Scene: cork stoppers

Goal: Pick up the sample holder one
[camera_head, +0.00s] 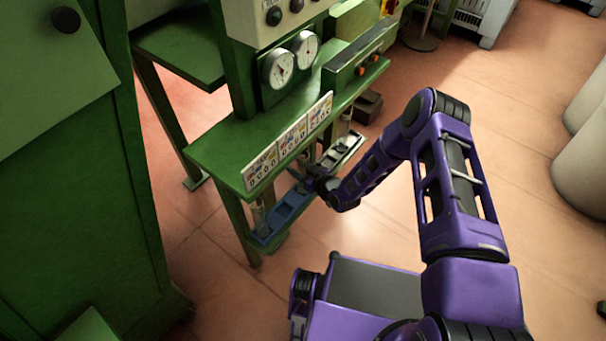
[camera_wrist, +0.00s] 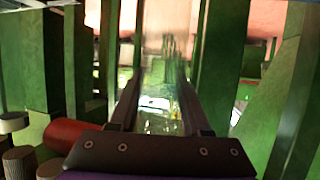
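My gripper (camera_wrist: 160,88) points under the green machine table, its two dark fingers apart. In the head view my gripper (camera_head: 314,182) is at the low shelf beneath the table's front edge, between a blue tray-like holder (camera_head: 287,209) and a pale metallic holder (camera_head: 347,146). In the wrist view a clear, glassy upright shape (camera_wrist: 167,45) stands ahead of and between the fingers. Its lower part is blurred, and I cannot tell whether the fingers touch it. I cannot tell which item is sample holder one.
The green table (camera_head: 230,140) with gauges (camera_head: 279,68) and label cards (camera_head: 291,140) overhangs my gripper. In the wrist view, a red cylinder (camera_wrist: 77,133) and brown stoppers (camera_wrist: 20,161) lie at lower left. Green posts (camera_wrist: 222,60) flank the fingers. Open floor lies at right.

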